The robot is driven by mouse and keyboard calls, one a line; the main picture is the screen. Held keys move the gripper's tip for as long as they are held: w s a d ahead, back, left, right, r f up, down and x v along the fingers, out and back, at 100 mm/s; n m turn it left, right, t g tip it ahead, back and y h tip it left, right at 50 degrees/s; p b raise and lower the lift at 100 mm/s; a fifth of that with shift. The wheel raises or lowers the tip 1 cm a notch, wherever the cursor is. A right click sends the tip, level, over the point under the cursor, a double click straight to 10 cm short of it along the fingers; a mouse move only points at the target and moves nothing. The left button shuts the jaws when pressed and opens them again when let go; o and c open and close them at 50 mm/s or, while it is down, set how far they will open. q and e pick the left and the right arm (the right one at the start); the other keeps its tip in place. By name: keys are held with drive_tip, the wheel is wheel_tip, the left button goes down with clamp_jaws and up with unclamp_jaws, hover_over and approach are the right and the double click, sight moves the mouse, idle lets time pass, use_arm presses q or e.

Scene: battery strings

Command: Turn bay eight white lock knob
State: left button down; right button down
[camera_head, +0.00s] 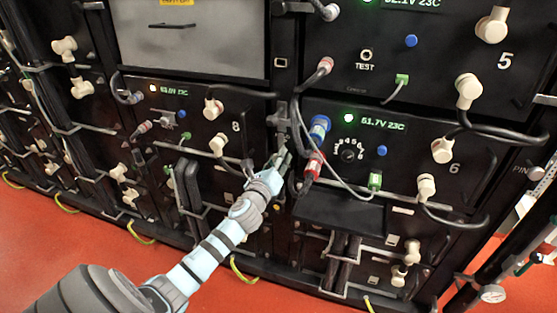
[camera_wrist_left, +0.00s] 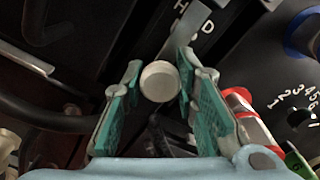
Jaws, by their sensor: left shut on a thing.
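Bay eight is the black panel (camera_head: 190,150) marked 8, left of the middle in the head view, with an orange light beside its display. My left gripper (camera_head: 282,158) is at the panel's right edge, near the upright post. In the left wrist view my left gripper (camera_wrist_left: 156,92) has its green-padded fingers on either side of a round white knob (camera_wrist_left: 159,82), seen end-on, and is shut on it. In the head view the fingers hide this knob, so its turn angle cannot be told. My right gripper is not in view.
Bay six (camera_head: 400,150) stands to the right, with blue and red plugs (camera_head: 313,166) and hanging cables close to my left gripper. A black shelf (camera_head: 340,212) juts out at lower right. Red floor (camera_head: 215,290) is open in front.

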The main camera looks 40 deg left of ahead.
use_arm(q)
drive_tip(key=shift+n, duration=0.3)
drive_tip(key=n, duration=0.3)
drive_tip(key=shift+r+n, duration=0.1)
drive_tip(key=shift+n, duration=0.2)
drive_tip(key=n, duration=0.4)
drive_tip(key=shift+n+b, duration=0.3)
drive_tip(key=n, duration=0.3)
drive_tip(key=shift+n+b, duration=0.3)
drive_tip(key=n, duration=0.3)
drive_tip(key=shift+b, duration=0.35)
drive_tip(key=shift+r+n, duration=0.1)
drive_tip(key=shift+n, duration=1.2)
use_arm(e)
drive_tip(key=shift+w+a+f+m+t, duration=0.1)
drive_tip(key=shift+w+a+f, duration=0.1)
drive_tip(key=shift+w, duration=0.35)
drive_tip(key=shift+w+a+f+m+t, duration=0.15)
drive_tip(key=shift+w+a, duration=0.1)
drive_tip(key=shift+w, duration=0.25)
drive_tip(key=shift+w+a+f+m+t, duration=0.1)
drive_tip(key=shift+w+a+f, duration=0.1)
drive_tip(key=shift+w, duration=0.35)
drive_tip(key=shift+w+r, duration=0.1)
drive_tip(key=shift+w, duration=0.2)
